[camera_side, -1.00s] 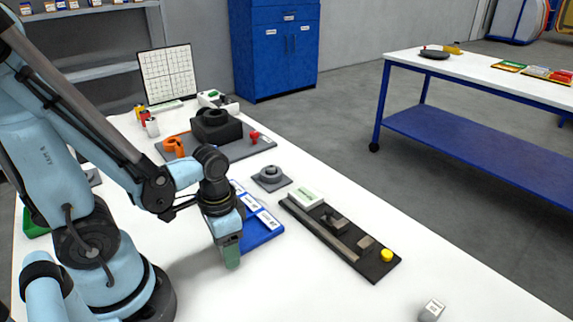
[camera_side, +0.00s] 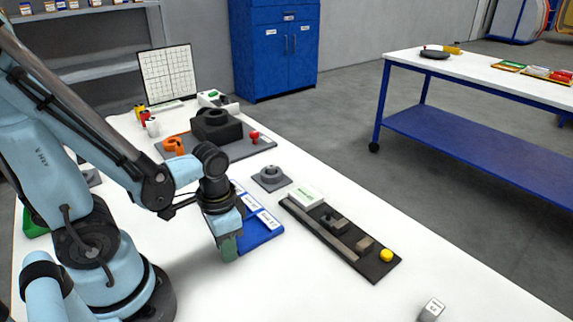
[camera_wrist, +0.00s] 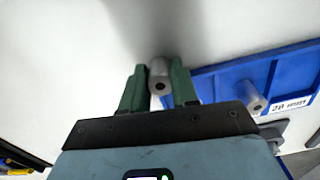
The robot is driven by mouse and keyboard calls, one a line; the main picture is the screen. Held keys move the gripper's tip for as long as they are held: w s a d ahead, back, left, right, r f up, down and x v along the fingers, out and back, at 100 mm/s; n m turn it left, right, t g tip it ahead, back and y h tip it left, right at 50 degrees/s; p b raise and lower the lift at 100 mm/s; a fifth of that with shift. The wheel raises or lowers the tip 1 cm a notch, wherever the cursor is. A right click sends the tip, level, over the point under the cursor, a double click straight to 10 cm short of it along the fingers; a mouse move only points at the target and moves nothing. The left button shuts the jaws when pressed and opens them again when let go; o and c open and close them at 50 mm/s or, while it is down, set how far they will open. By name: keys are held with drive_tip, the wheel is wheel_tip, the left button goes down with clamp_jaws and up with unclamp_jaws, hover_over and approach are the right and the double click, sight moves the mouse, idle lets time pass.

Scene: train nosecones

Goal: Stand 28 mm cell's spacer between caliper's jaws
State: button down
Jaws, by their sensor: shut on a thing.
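My gripper (camera_wrist: 159,88) has green fingers closed on a grey cylindrical spacer (camera_wrist: 159,73) with a dark hole in its end. In the side view my gripper (camera_side: 229,247) is low over the white table, at the front-left of the blue tray (camera_side: 262,238); the spacer is hidden there. The tray also shows in the wrist view (camera_wrist: 212,92), with another grey spacer (camera_wrist: 248,92) beside a label that is hard to read. The caliper (camera_side: 340,235) lies to the right on a dark base, with a white block at its far end and jaw blocks along it.
A grey plate with a round part (camera_side: 271,176) sits behind the tray. A dark block fixture (camera_side: 215,125) stands on a grey mat farther back. A yellow button (camera_side: 386,255) is on the caliper base's near end. A small grey labelled block (camera_side: 431,310) is at the front right.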

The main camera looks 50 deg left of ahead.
drive_tip(key=shift+r, duration=1.55)
drive_tip(key=shift+s+d+r, duration=0.1)
drive_tip(key=shift+d+r, duration=0.05)
drive_tip(key=shift+r, duration=0.25)
drive_tip(key=s+d+r, duration=0.5)
drive_tip(key=d+r, duration=0.1)
drive_tip(key=d, duration=0.4)
drive_tip(key=w+d+r+n, duration=0.5)
drive_tip(key=w+d+n, duration=0.1)
drive_tip(key=w+n, duration=0.35)
drive_tip(key=w+d+f+n, duration=0.3)
drive_tip(key=w+d+n, duration=0.2)
drive_tip(key=w+n, duration=0.45)
drive_tip(key=m, duration=0.1)
hover_over(352, 241)
wheel_tip(352, 241, down, 7)
drive_tip(key=shift+s+r, duration=0.1)
drive_tip(key=shift+s, duration=0.05)
drive_tip(key=shift+f, duration=2.15)
